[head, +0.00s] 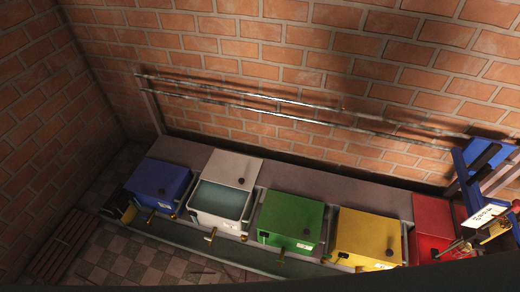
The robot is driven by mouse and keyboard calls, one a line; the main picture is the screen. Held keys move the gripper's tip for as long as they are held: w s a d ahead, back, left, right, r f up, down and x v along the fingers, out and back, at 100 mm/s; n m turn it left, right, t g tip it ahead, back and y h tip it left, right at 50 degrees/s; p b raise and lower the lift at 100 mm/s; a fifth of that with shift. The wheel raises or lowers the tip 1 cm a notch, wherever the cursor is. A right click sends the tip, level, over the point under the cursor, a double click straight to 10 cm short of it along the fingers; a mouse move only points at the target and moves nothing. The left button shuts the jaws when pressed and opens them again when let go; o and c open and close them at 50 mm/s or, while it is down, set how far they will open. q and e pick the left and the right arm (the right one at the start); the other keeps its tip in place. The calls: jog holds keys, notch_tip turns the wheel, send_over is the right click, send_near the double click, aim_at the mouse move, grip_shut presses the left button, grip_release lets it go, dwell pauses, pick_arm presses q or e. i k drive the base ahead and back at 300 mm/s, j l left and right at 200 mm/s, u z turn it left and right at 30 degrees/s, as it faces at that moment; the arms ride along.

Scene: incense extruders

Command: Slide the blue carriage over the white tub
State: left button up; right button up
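The white tub (218,222) stands left of centre in a row of coloured tubs along the brick wall. Its front part is open, showing a pale grey-green inside, and a white lid (228,165) lies over its back part. The blue carriage (461,180) is at the far right, at the right end of the wall rails and beside the red tub. It has a blue frame with a white label (484,215); the right picture edge cuts it off. It is far from the white tub. Neither of my grippers shows in the head view.
Two metal rails (270,97) run along the wall above the tubs. A blue tub (160,185) is left of the white one; green (290,220), yellow (368,238) and red (432,222) tubs are to its right. A slatted wooden grate (60,250) lies on the tiled floor.

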aim_at(483, 154)
jog(key=z, duration=2.3)
jog(key=i+l, duration=0.7)
jog(key=i, duration=0.05)
